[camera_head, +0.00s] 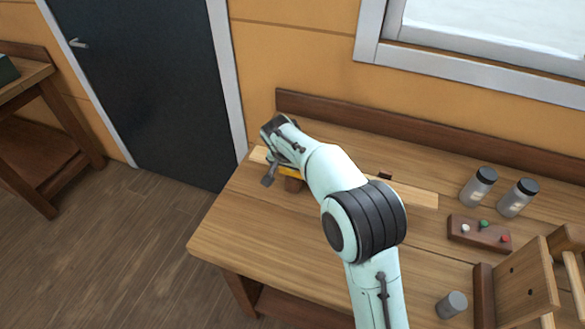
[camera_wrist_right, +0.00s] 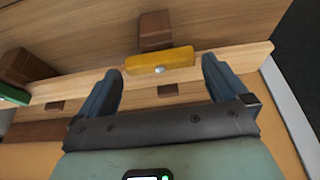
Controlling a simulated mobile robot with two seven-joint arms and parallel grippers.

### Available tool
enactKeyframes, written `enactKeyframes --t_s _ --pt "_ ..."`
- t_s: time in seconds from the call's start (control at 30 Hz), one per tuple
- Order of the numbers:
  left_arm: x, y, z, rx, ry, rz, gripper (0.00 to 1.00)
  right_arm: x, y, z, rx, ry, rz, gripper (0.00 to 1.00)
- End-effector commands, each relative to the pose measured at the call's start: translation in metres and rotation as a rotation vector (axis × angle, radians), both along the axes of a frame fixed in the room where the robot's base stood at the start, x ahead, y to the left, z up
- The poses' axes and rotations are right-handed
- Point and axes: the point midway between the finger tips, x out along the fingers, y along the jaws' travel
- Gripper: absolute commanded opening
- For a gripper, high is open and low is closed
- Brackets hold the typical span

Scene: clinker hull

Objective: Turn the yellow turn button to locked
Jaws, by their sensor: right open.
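The yellow turn button (camera_wrist_right: 160,61) is a short bar with a round metal screw at its middle. It lies on the edge of a pale wooden board (camera_wrist_right: 235,60), roughly along the board's length, with a brown block (camera_wrist_right: 155,28) beside it. In the head view the button (camera_head: 293,171) is partly hidden by my right arm. My right gripper (camera_head: 272,178) is at the bench's left end, over the board. In the wrist view its two fingers (camera_wrist_right: 160,72) are apart, one near each end of the button; I cannot tell whether they touch it. My left gripper is not in view.
On the workbench (camera_head: 270,235), two dark-lidded jars (camera_head: 478,187) stand at the right, behind a brown block with coloured buttons (camera_head: 480,232). A grey cylinder (camera_head: 452,304) and a wooden frame (camera_head: 525,285) are at front right. The bench's front left is clear.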

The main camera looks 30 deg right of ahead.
Motion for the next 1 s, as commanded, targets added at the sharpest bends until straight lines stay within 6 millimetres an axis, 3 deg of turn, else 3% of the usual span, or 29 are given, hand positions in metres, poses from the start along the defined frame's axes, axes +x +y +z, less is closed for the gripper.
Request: enactKeyframes --t_s 0.13,0.43,0.47,0.57,0.6,1.0 --pt "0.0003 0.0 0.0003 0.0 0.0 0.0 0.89 0.0028 -0.0035 -0.0108 -0.001 0.001 0.0 1.0" --pt "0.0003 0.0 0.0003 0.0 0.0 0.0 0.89 0.0034 -0.0039 -0.013 0.001 0.0 0.0 1.0" --pt "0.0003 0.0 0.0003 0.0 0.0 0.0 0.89 0.0034 -0.0039 -0.013 0.001 0.0 0.0 0.97" --pt "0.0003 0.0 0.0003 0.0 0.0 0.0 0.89 0.0034 -0.004 -0.0128 0.001 -0.001 0.0 0.64" --pt "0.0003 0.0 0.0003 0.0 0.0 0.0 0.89 0.0034 -0.004 -0.0128 0.001 -0.001 0.0 0.59" --pt "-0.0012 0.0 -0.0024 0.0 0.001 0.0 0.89 0.0027 -0.0048 -0.0128 0.001 -0.002 0.063 0.59"
